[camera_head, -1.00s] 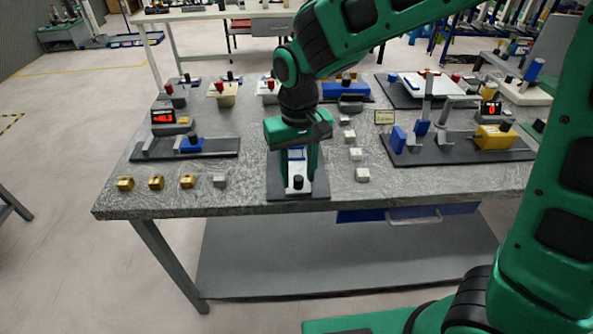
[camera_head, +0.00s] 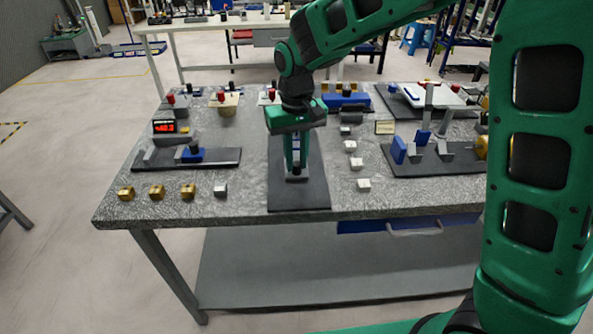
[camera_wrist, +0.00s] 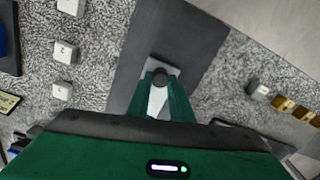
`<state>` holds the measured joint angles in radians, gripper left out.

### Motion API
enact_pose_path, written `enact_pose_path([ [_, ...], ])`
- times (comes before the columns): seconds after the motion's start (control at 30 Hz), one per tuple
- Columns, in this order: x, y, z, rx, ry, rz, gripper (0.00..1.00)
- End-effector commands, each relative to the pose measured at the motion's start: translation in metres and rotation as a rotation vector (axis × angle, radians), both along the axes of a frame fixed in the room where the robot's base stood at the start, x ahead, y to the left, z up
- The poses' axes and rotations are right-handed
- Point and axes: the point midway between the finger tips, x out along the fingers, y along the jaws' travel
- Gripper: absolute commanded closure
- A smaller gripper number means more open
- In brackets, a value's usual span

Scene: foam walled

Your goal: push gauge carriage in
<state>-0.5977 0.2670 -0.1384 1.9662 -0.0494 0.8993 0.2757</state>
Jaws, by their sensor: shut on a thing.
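The gauge carriage (camera_head: 297,178) is a pale grey slide with a black knob on its near end. It sits on a long dark base plate (camera_head: 298,199) at the middle of the table. My gripper (camera_head: 296,160) points down over the carriage and is shut on it. My gripper and wrist hide the carriage's far part and the far end of the plate.
Left is a red-lit display (camera_head: 165,127) above a blue block (camera_head: 194,154) on a dark plate. Gold blocks (camera_head: 157,191) line the front edge. White numbered blocks (camera_head: 356,163) stand right of the plate. A blue-and-grey fixture (camera_head: 424,138) stands further right.

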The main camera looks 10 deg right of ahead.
Motion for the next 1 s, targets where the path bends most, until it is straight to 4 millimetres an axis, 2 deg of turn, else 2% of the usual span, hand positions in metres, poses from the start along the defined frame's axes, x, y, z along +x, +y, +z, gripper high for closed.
enact_pose_path([
  [0.1, 0.007, -0.001, 0.0, 0.001, -0.003, -0.002, 1.0],
  [0.33, 0.009, -0.001, 0.001, 0.002, -0.008, -0.005, 1.0],
  [0.37, 0.009, -0.001, 0.001, 0.002, -0.009, -0.005, 0.78],
  [0.43, 0.009, -0.001, 0.001, 0.002, -0.008, -0.005, 0.62],
  [0.77, 0.006, 0.0, 0.002, 0.001, -0.004, -0.001, 0.62],
  [0.87, 0.006, 0.0, 0.009, 0.002, -0.004, -0.001, 0.62],
  [1.0, 0.007, 0.0, 0.031, 0.003, -0.005, -0.001, 0.62],
])
